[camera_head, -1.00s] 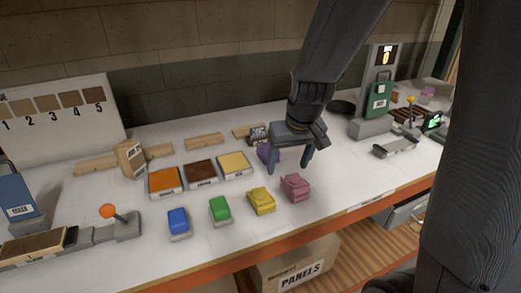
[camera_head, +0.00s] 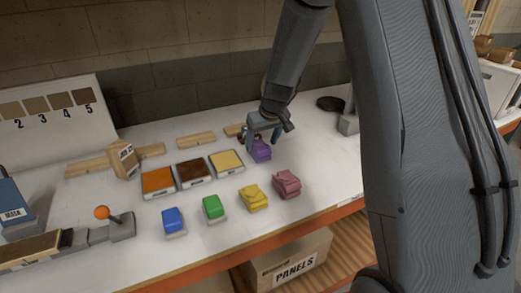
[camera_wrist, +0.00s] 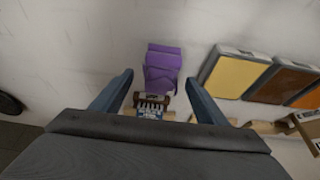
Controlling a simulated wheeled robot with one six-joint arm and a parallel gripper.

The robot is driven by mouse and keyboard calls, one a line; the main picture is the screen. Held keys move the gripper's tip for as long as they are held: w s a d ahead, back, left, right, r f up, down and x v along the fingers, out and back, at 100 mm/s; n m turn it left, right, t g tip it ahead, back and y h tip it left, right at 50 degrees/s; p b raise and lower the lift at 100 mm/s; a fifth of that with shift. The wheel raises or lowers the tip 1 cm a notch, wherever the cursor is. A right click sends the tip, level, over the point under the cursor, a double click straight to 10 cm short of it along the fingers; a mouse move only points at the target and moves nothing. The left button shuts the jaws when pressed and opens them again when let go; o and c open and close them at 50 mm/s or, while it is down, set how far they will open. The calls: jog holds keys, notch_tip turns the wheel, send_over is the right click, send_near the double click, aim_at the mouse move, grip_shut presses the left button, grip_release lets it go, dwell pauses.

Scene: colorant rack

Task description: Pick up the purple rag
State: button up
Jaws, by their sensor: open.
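The purple rag (camera_head: 260,150) is a small folded bundle on the white bench, right of the yellow colorant tray. It also shows in the wrist view (camera_wrist: 162,70), upper middle, beyond and between my fingertips. My gripper (camera_head: 263,136) is open and empty, just behind and above the rag. In the wrist view my gripper's two fingers (camera_wrist: 160,82) stand wide apart on either side of the rag's near end. I cannot tell the exact height between fingertips and rag. The rag is partly hidden by a finger in the head view.
Orange (camera_head: 158,181), brown (camera_head: 194,172) and yellow (camera_head: 227,162) trays lie left of the rag. A small brush-like item (camera_wrist: 152,102) lies close to the purple rag.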

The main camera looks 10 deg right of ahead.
aim_at(260, 145)
jog(key=shift+p+x, duration=0.5)
jog(key=shift+x, duration=1.2)
jog(key=shift+a, duration=0.15)
jog(key=c, duration=1.1)
notch_tip(260, 145, up, 9)
jog(key=b, duration=0.2)
jog(key=shift+w+b, duration=0.1)
jog(key=shift+b, duration=0.2)
jog(key=shift+c, duration=0.2)
jog(key=shift+r, duration=0.55)
jog(key=shift+o, duration=0.9)
jog(key=shift+r, duration=0.1)
jog(key=shift+c, duration=0.3)
